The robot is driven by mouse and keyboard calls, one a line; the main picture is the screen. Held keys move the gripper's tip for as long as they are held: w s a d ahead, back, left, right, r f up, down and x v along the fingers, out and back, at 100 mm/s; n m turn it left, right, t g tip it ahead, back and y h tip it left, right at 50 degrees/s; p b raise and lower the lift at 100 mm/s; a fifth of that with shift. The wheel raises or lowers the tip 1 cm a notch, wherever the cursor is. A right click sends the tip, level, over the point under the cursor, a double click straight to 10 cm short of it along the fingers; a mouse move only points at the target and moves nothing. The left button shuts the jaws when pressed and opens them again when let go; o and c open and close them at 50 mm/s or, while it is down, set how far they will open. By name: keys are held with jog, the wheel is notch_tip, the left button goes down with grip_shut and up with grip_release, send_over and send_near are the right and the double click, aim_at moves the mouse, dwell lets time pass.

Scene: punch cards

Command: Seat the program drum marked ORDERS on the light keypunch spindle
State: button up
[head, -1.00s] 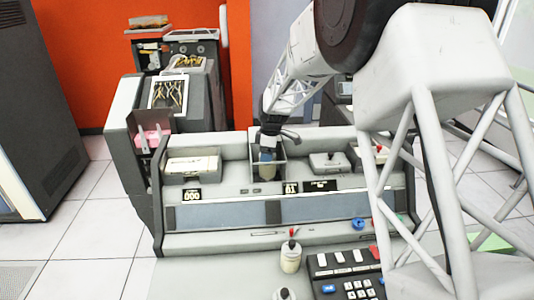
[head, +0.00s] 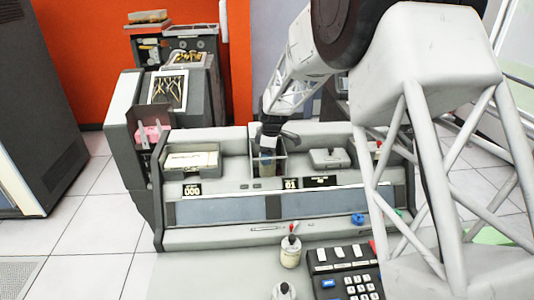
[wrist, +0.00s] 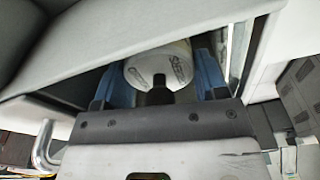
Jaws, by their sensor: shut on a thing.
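My gripper (head: 266,155) points down into an open-topped bay at the back middle of the light grey keypunch (head: 230,240). In the wrist view its blue fingers (wrist: 165,78) stand on both sides of a white drum (wrist: 160,62) and are shut on it. Dark lettering shows on the drum's end face, too slanted and small to read surely. A dark knob or stem stands out from that face. In the head view the drum's lower part shows pale inside the bay. The spindle is hidden, so I cannot tell whether the drum touches it.
A darker machine (head: 165,110) stands behind left.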

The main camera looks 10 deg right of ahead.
jog(key=shift+f, duration=0.45)
dwell(0.7)
jog(key=o, duration=1.2)
jog(key=shift+r, duration=0.15)
jog(key=shift+o, duration=0.3)
jog(key=shift+r, duration=4.35)
